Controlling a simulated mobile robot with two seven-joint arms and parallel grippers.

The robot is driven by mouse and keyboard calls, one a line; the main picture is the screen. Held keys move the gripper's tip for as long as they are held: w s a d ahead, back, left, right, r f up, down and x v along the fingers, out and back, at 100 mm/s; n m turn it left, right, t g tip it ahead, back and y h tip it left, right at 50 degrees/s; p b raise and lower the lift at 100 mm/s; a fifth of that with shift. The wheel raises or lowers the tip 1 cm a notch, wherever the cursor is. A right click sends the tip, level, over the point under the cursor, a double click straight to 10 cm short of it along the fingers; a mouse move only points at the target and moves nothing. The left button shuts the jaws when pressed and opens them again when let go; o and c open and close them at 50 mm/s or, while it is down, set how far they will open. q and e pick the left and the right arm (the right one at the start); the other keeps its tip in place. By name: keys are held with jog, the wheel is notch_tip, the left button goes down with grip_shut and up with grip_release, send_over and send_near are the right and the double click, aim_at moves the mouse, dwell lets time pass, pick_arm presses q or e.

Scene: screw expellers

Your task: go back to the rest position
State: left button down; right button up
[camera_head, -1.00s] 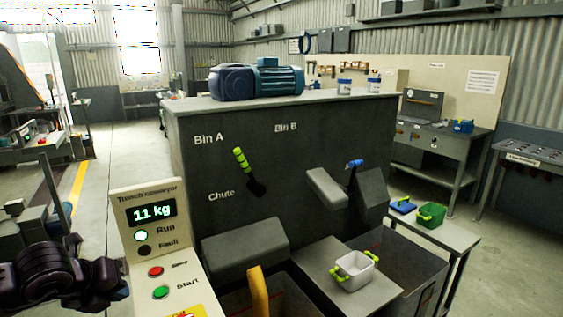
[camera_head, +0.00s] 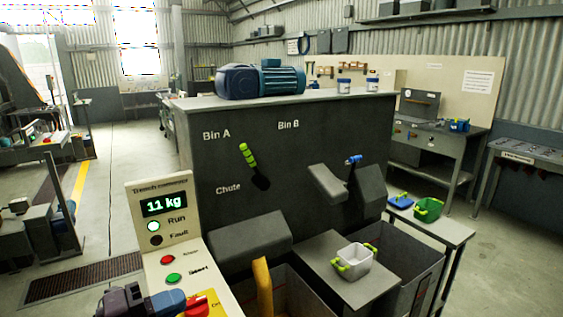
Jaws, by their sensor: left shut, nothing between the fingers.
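My left gripper (camera_head: 172,300) is low in the head view, at the bottom edge, shut and empty. Its tip is beside the red knob (camera_head: 203,305) on the control panel; I cannot tell whether they touch. The rest of my left arm is mostly below the frame. My right gripper is not in view.
The control panel (camera_head: 150,260) shows 11 kg with the Run lamp lit. Behind it stands the large grey machine (camera_head: 300,220) with a green-handled lever (camera_head: 248,155) and a blue-handled lever (camera_head: 353,160). A white tub (camera_head: 353,263) sits on a ledge. Open floor (camera_head: 105,200) lies to the left.

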pick_arm(q)
jog(key=a+r+n+t+y, duration=0.2)
jog(key=a+n+t+y, duration=0.55)
jog(key=n, duration=0.65)
jog(key=s+a+f+n+g+y, duration=0.2)
jog(key=s+a+f+n+y, duration=0.35)
jog(key=f+n+y, duration=0.5)
jog(key=s+d+f+n+g+h, duration=0.35)
jog(key=s+f+g, duration=0.85)
jog(key=s, duration=0.4)
jog(key=w+f+t, duration=0.6)
jog(key=f+t, duration=0.1)
jog(key=f, duration=0.3)
jog(key=shift+w+f+m, duration=0.35)
jog(key=shift+w+m, duration=0.05)
jog(key=shift+a+t, duration=0.1)
jog(key=shift+t, duration=0.15)
